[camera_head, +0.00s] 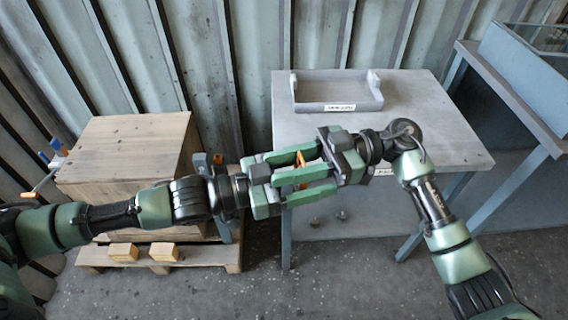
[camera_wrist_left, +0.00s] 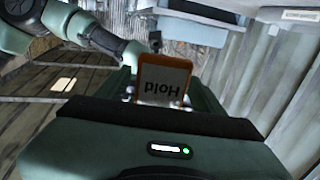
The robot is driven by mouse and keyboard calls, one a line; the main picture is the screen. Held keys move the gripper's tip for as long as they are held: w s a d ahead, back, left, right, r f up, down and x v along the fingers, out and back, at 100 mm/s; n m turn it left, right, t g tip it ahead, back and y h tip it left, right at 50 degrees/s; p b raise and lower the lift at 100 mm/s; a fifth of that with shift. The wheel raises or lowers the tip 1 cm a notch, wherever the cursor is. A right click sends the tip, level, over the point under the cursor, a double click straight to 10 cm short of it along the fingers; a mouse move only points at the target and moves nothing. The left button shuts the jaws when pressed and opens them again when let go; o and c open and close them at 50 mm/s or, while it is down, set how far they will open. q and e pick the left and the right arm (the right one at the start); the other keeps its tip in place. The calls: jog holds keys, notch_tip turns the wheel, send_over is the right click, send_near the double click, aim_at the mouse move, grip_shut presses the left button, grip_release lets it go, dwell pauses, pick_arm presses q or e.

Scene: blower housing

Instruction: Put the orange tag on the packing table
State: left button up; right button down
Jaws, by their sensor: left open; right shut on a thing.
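The orange tag (camera_head: 301,162) is between my two facing grippers, in front of the packing table (camera_head: 430,110) in the head view. In the left wrist view the tag (camera_wrist_left: 163,82) shows an orange rim and a pale face with upside-down "Hold". My right gripper (camera_head: 298,176), from the right, is shut on the tag. My left gripper (camera_head: 325,170), from the left, is open, with its fingers on either side of the tag. The overlapping fingers partly hide the tag. Whether the left fingers touch it, I cannot tell.
A grey labelled tray (camera_head: 327,107) sits at the table's back left; the tabletop right of it is clear. A wooden crate (camera_head: 125,150) stands at left on a pallet (camera_head: 90,257) with small wooden blocks (camera_head: 163,252). A blue-grey bin (camera_head: 522,75) is at far right.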

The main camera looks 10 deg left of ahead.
pick_arm(q)
jog(key=v, duration=1.2)
jog(key=w+a+f+n+t+y, duration=0.2)
jog(key=w+a+f+y, duration=0.1)
jog(key=w+f, duration=0.55)
jog(key=w+a+f+n+t+y, duration=0.15)
jog(key=w+a+f+y, duration=0.35)
jog(key=f, duration=0.6)
jog(key=s+a+f+n+y, duration=0.2)
jog(key=a+f, duration=0.1)
jog(key=f, duration=0.7)
jog(key=s+a+f+n+y, duration=0.1)
jog(key=a+f+y, duration=0.2)
jog(key=f, duration=0.8)
jog(key=s+a+f+n+g+y, duration=0.2)
jog(key=s+f+g, duration=0.3)
jog(key=s+f, duration=1.05)
jog(key=s+d+f+g, duration=0.1)
jog(key=s+f+g, duration=0.1)
jog(key=s, duration=0.7)
jog(key=s+d+f+n+g, duration=0.1)
jog(key=s+f, duration=0.3)
jog(key=s, duration=0.5)
jog(key=s+d+f+g+y, duration=0.1)
jog(key=s+d+f+g, duration=0.1)
jog(key=s, duration=0.7)
jog(key=shift+d+f+n+g, duration=0.35)
jog(key=shift+d+f, duration=0.1)
jog(key=shift+d, duration=0.25)
